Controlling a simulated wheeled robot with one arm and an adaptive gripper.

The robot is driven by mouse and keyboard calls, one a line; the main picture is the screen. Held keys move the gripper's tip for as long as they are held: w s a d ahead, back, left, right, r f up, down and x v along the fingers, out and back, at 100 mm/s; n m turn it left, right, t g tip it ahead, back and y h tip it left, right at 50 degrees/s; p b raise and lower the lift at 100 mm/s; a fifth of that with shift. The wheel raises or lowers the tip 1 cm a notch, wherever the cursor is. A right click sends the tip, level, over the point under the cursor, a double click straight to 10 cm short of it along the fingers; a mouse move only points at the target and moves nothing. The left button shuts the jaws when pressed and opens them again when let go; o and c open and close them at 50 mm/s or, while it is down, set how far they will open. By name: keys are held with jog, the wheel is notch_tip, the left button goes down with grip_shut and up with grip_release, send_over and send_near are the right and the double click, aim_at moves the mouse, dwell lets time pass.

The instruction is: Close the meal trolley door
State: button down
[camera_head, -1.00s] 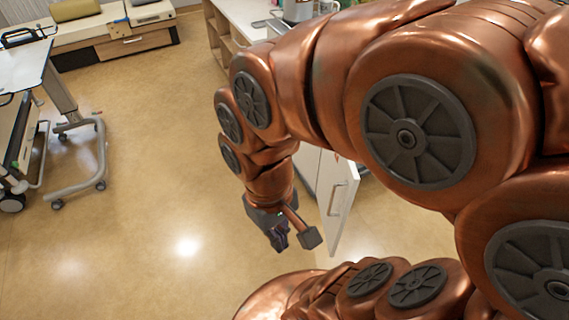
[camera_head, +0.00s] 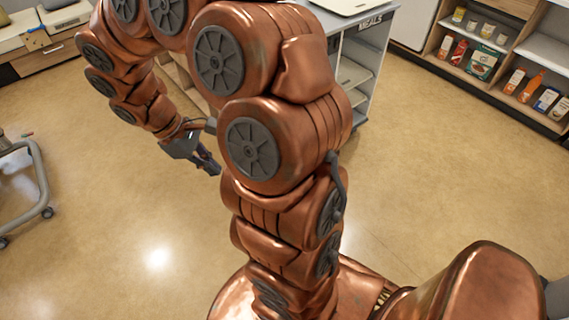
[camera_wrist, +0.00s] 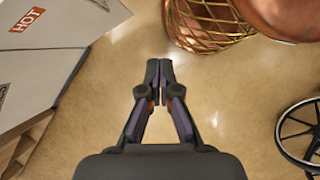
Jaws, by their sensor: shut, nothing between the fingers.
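The meal trolley (camera_head: 377,50) is a grey-white cabinet marked MEALS, standing behind my arm at the top of the head view. Its open side shows shelves inside. My arm hides much of it, and I cannot make out the door there. In the wrist view, grey-white panels (camera_wrist: 40,68), one with a HOT label, fill the upper left; I cannot tell which one is the door. My gripper (camera_head: 212,165) is low over the floor, left of my arm's bend. In the wrist view my gripper (camera_wrist: 160,68) has its fingertips together, empty and apart from the panels.
A shelf unit (camera_head: 470,65) with bottles and packets stands at the upper right. A wheeled stand (camera_head: 42,190) is at the left edge. The floor (camera_head: 440,180) is clear at right.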

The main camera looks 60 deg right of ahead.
jog(key=w+d+f+n+g+h+b, duration=0.1)
jog(key=w+d+f+g, duration=0.15)
jog(key=d+f, duration=0.6)
jog(key=w+d+f+n+g+h+b, duration=0.15)
jog(key=w+d+f, duration=0.25)
jog(key=d+f, duration=0.4)
jog(key=s+d+f+p, duration=0.2)
jog(key=s+d+f, duration=0.3)
jog(key=s+d, duration=0.3)
jog(key=shift+s+f+m+p, duration=0.15)
jog(key=shift+s+m+p, duration=0.2)
jog(key=shift+s, duration=0.35)
jog(key=shift+d+h, duration=0.2)
jog(key=shift+h, duration=0.05)
